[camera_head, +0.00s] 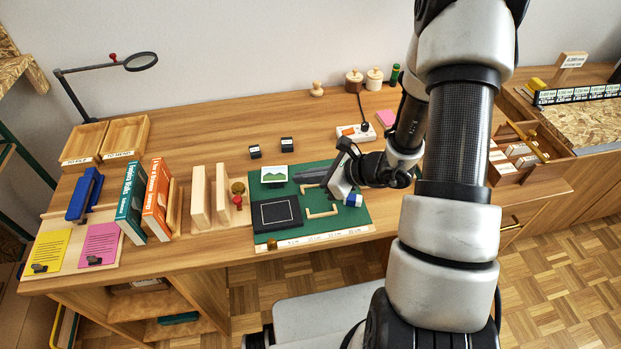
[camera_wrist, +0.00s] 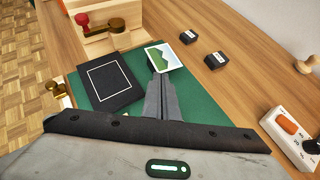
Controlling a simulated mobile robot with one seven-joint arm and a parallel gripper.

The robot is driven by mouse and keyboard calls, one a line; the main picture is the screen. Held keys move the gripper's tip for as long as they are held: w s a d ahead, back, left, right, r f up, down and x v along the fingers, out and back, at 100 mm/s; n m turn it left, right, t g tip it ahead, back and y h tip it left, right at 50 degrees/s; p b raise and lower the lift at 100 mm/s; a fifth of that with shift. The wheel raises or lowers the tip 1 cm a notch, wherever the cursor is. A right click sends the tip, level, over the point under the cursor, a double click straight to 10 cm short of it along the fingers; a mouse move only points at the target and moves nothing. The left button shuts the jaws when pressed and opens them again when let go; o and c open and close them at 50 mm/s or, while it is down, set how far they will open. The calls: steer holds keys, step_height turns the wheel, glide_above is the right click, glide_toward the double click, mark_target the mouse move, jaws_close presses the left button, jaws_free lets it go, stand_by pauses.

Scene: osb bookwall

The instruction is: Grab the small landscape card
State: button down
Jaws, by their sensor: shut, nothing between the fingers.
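The small landscape card (camera_head: 274,174) lies on the green mat (camera_head: 350,212), near its back left corner. It is white-bordered with a green hill picture. It also shows in the wrist view (camera_wrist: 164,55), just beyond the fingertips. My gripper (camera_head: 300,178) is shut and empty, its fingers pointing left toward the card over the mat. In the wrist view the fingertips of my gripper (camera_wrist: 158,76) appear at the card's near edge; I cannot tell whether they touch it. A black square board with a white outline (camera_head: 278,214) lies in front of the card on the mat.
Two small black blocks (camera_head: 254,152) (camera_head: 287,145) stand behind the mat. A wooden bookend with a red knob (camera_head: 237,196) stands left of it. Upright books (camera_head: 156,198) stand farther left.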

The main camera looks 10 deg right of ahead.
mark_target(276, 176)
steer(key=w+a, duration=0.2)
steer(key=a, duration=0.1)
steer(key=w+a, duration=0.2)
steer(key=shift+w+a, duration=0.2)
steer(key=shift+a, duration=0.2)
steer(key=shift+w+a+f+b, duration=0.15)
steer(key=shift+f+b, duration=0.4)
steer(key=shift+f, duration=0.25)
steer(key=shift+f, duration=0.1)
steer(key=shift+s+d+f+b, duration=0.15)
steer(key=shift+s+d+b, duration=0.15)
steer(key=shift+s+d, duration=0.4)
steer(key=shift+r+p, duration=0.4)
steer(key=shift+r, duration=0.4)
steer(key=shift+w, duration=0.15)
